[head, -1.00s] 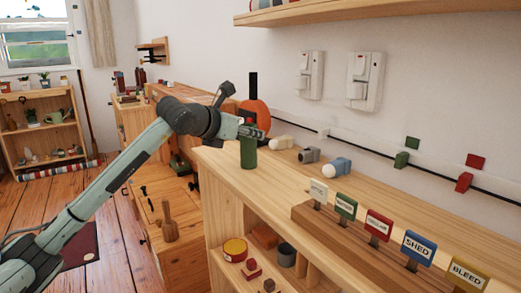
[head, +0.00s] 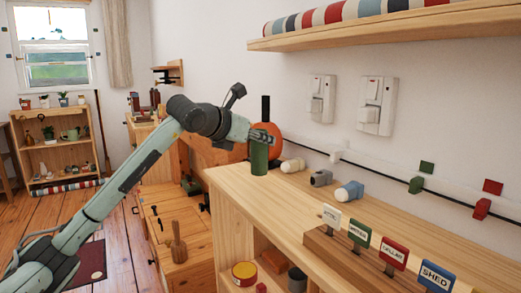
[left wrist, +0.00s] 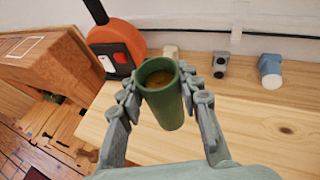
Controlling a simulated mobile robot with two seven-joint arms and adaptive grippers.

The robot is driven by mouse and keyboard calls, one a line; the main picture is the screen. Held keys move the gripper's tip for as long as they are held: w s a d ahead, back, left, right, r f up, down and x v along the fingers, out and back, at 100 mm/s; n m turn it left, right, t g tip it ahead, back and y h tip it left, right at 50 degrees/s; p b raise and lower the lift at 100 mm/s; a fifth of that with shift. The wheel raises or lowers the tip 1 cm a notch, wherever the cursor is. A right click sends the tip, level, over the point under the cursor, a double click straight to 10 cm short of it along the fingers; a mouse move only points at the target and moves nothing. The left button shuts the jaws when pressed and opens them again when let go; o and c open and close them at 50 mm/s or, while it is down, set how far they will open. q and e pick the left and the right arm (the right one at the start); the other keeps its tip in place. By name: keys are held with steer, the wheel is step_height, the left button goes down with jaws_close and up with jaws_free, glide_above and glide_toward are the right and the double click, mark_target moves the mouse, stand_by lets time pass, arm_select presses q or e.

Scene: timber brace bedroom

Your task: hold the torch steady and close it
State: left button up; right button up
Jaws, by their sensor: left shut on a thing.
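The green torch body (head: 259,158) is an upright tube at the left end of the wooden bench top (head: 300,200). In the left wrist view its top is open, with a brownish inside (left wrist: 160,77). My left gripper (head: 262,136) is shut on the tube, one finger on each side. I cannot tell whether its base touches the bench. Three small parts lie in a row to its right: a cream one (head: 293,165), a grey one (head: 321,178) and a blue one with a pale end (head: 349,191). My right gripper is not in view.
An orange round object with a black upright bar (head: 266,108) stands behind the torch. Coloured label tags, one reading SHED (head: 435,275), stand in a wooden strip at the bench front. White switch boxes (head: 377,105) are on the wall. Bare bench lies between the parts and the tags.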

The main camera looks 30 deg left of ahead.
arm_select(q)
steer(key=s+a+r, duration=0.2)
steer(key=a+r, duration=0.1)
steer(key=a, duration=0.2)
steer(key=s+a+r+b, duration=0.1)
steer(key=s+a+r, duration=0.2)
steer(key=a, duration=0.2)
steer(key=shift+a+r, duration=0.15)
steer(key=shift+r, duration=0.2)
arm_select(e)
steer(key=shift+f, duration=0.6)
arm_select(q)
steer(key=shift+w, duration=0.1)
steer(key=o, duration=0.7)
jaws_close()
